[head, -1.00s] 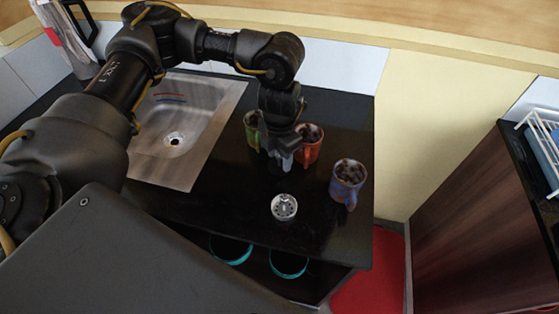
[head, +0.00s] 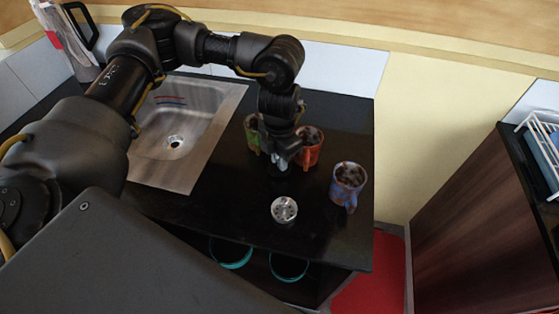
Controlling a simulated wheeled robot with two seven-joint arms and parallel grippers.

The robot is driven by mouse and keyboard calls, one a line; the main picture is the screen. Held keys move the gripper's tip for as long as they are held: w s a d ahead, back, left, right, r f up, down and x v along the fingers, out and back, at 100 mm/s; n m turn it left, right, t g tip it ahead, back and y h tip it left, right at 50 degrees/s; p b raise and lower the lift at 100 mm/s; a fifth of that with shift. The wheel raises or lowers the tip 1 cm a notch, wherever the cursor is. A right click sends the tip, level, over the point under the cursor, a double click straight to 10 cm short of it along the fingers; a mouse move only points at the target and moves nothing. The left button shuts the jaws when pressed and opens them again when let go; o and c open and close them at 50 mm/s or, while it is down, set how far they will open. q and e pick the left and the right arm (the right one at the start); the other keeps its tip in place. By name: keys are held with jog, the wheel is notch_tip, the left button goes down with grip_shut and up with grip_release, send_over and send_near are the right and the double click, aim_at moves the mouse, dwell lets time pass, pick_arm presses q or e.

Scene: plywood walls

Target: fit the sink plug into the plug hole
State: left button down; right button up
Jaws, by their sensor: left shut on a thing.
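My left gripper (head: 281,164) is over the black counter, between the mugs and a round metal strainer-like piece with holes. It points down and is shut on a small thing. That thing is too dark against the counter to make out; it may be the sink plug. The metal piece (head: 284,209) lies on the counter, nearer to me and apart from the gripper. The steel sink (head: 193,160) is at the left, with its round plug hole (head: 174,142) open in the floor of the basin. My right gripper is not in view.
A green mug (head: 252,135) and a red mug (head: 309,147) stand close behind the gripper. A blue-purple mug (head: 348,182) stands to the right, near the counter's (head: 235,195) right edge. Teal-rimmed round things (head: 289,275) are below the counter. My left arm crosses above the sink.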

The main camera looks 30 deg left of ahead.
pick_arm(q)
jog(key=shift+r, duration=0.35)
jog(key=r, duration=0.1)
jog(key=r+b, duration=0.1)
jog(key=shift+s+d+r, duration=0.2)
jog(key=shift+d+r, duration=0.1)
jog(key=shift+r, duration=0.1)
jog(key=s+d+r+b, duration=0.4)
jog(key=s+d+r, duration=0.5)
jog(key=s, duration=0.1)
jog(key=w+a+m, duration=0.3)
jog(key=m, duration=0.8)
jog(key=w+a+m, duration=0.3)
jog(key=w+m, duration=0.1)
jog(key=m, duration=0.8)
jog(key=w+a+f+m, duration=0.1)
jog(key=w+a+m, duration=0.2)
jog(key=m, duration=0.9)
jog(key=shift+w, duration=0.4)
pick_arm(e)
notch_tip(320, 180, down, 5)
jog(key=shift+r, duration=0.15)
pick_arm(q)
jog(key=shift+w, duration=0.1)
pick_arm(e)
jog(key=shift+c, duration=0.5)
